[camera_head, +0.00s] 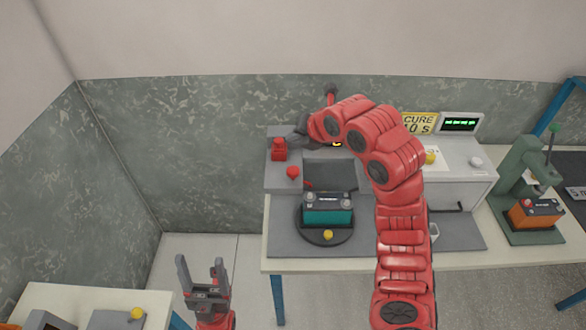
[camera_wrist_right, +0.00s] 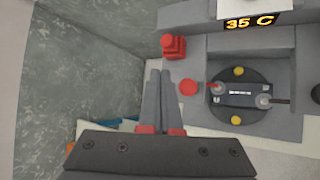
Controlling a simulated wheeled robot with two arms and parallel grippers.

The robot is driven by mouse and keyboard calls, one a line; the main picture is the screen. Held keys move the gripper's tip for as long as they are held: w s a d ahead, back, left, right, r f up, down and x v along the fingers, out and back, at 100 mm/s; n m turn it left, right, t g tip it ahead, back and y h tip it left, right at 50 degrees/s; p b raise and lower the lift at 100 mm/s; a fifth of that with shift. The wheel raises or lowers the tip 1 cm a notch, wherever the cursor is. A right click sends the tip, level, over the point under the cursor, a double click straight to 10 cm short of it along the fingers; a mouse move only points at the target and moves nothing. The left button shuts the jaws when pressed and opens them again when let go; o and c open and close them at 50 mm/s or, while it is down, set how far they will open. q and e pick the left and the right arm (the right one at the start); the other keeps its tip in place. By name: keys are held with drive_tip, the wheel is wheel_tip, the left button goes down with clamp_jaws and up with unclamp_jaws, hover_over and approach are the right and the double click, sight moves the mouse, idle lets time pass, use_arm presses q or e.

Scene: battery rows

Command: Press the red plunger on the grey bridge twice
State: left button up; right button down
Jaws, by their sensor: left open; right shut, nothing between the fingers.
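The grey bridge (camera_head: 268,186) stands on the bench behind a battery with a teal case (camera_head: 328,212). A round red knob, apparently the plunger (camera_head: 292,172), is on its left part; it also shows in the right wrist view (camera_wrist_right: 188,87). A red stepped block (camera_head: 278,150) sits just behind it, also in the wrist view (camera_wrist_right: 173,46). My right gripper (camera_wrist_right: 160,73) is shut and empty, its fingertips just left of the round knob in the wrist view. In the head view my right arm partly covers the bridge. My left gripper (camera_head: 203,268) is open and empty, away from the bench.
The battery stands on a dark round turntable (camera_head: 312,233) with a yellow knob (camera_head: 328,235). A display in the wrist view reads 35 C (camera_wrist_right: 250,22). A white box with a yellow knob (camera_head: 430,157) and a green press (camera_head: 522,175) stand to the right.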

sight(295, 173)
wheel_tip(295, 173, down, 5)
drive_tip(key=shift+r+p, duration=0.1)
drive_tip(key=shift+p, duration=0.25)
wheel_tip(295, 173, down, 3)
drive_tip(key=shift+r+b, duration=0.1)
drive_tip(key=shift+b, duration=1)
drive_tip(key=shift+f+b, duration=0.3)
drive_tip(key=shift+f, duration=0.1)
drive_tip(key=shift+r, duration=0.1)
idle(0.4)
drive_tip(key=shift+f+b, duration=0.45)
drive_tip(key=shift+b, duration=0.45)
